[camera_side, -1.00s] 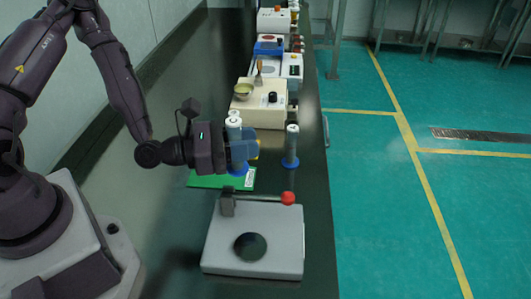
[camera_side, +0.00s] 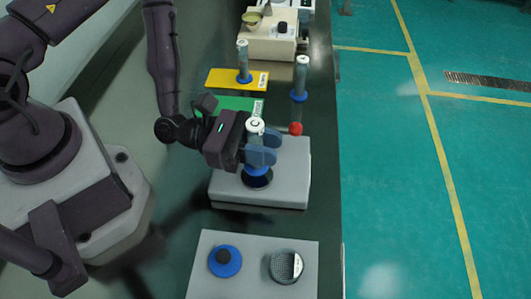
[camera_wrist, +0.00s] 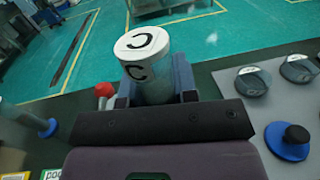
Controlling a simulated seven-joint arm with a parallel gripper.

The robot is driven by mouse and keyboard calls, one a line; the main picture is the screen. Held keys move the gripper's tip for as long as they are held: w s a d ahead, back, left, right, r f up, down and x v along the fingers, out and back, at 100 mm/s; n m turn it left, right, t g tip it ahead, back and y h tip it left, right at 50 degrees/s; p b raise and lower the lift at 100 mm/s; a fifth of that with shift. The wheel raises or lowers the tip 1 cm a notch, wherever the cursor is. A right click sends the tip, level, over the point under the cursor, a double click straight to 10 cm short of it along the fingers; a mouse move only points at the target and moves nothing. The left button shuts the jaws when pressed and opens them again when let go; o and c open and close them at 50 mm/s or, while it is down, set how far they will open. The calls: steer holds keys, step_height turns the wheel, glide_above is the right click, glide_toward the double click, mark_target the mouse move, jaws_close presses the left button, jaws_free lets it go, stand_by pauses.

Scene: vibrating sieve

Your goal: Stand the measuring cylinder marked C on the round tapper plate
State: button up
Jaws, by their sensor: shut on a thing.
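My gripper (camera_side: 262,150) is shut on the measuring cylinder marked C (camera_side: 256,138). The cylinder is upright, with a white cap and a blue foot. In the wrist view its white cap (camera_wrist: 142,43) shows the letter C, between the fingers. The blue foot is over the dark round tapper plate (camera_side: 258,184) on the grey tapper unit (camera_side: 230,190). The foot hides much of the plate, and I cannot tell whether it touches or hovers just above it.
One other cylinder (camera_side: 243,62) stands on a yellow mat (camera_side: 222,78); another (camera_side: 301,78) stands on the bench. A green mat (camera_side: 235,103) lies behind the tapper. A red ball (camera_side: 296,128) is at its back right. A grey panel (camera_side: 250,247) with a blue-based knob (camera_side: 225,261) is in front.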

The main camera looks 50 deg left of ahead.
steer(key=shift+f, duration=1.25)
steer(key=shift+f, duration=0.2)
steer(key=o, duration=1)
steer(key=shift+r, duration=0.15)
